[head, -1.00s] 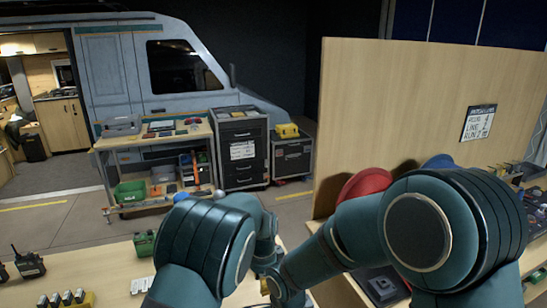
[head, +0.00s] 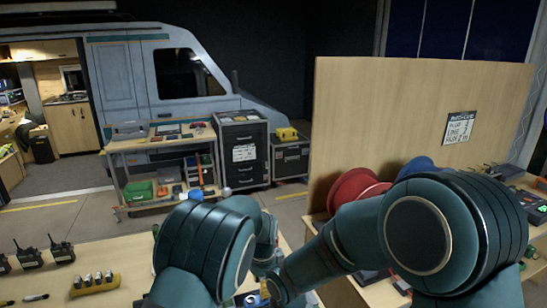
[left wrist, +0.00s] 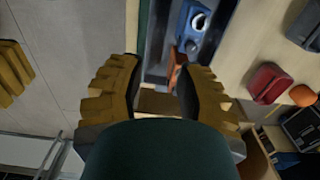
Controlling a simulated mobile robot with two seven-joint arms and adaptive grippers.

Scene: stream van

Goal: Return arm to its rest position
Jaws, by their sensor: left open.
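My left arm (head: 205,250) comes in from the lower left of the head view, folded close, its teal links over the near table. My left gripper (left wrist: 156,75) shows in the left wrist view with its yellow, ridged fingers spread apart and nothing between them. Beyond the fingertips are a blue device with a round end (left wrist: 198,22) and a small orange piece (left wrist: 190,47), both apart from the fingers. My right arm (head: 410,235) is bent across the lower right of the head view; its gripper does not show.
The near table (head: 105,255) carries several radios (head: 62,252) and a yellow battery rack (head: 95,284). A workbench (head: 160,142) and drawer cabinet (head: 243,150) stand by the van. Open floor lies between.

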